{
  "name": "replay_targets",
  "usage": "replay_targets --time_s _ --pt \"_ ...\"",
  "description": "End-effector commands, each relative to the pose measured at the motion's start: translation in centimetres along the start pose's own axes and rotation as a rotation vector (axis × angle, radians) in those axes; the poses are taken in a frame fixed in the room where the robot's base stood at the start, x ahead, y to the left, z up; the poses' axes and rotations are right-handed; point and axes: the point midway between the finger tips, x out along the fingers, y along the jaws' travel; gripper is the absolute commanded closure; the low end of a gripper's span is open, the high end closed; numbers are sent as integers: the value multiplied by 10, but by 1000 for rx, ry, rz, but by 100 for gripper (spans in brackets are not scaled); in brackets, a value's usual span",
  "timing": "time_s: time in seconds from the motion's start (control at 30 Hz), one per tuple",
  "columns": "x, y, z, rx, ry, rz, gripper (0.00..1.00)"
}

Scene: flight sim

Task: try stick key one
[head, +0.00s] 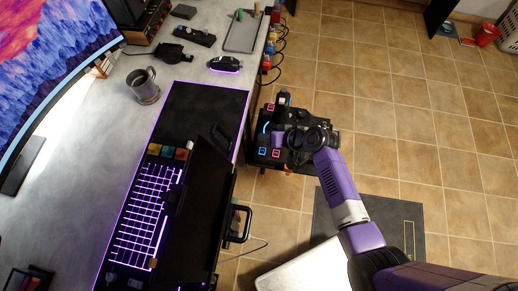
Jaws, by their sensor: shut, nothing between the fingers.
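The stick unit is a dark base (263,141) on the right side of the desk, with a black stick (282,111) rising from it. No key numbers are legible. My gripper (281,139) is shut and empty over the base, between the stick and the lower keys. The wrist hides the base's right side; contact cannot be told.
Left of the unit are a desk (60,210) with a purple-lit keyboard (143,215), a dark panel (196,215), a metal mug (143,86), a mouse (224,64) and a large monitor (60,45). Coloured items with cables line the desk's right edge. Tiled floor (400,110) lies open to the right.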

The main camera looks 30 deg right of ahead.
Motion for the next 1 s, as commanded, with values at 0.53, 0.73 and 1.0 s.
replay_targets --time_s 0.53,0.73,1.0 --pt "8 6 6 0 0 1 100" --pt "24 18 18 0 1 1 100" --pt "49 36 36 0 1 1 100"
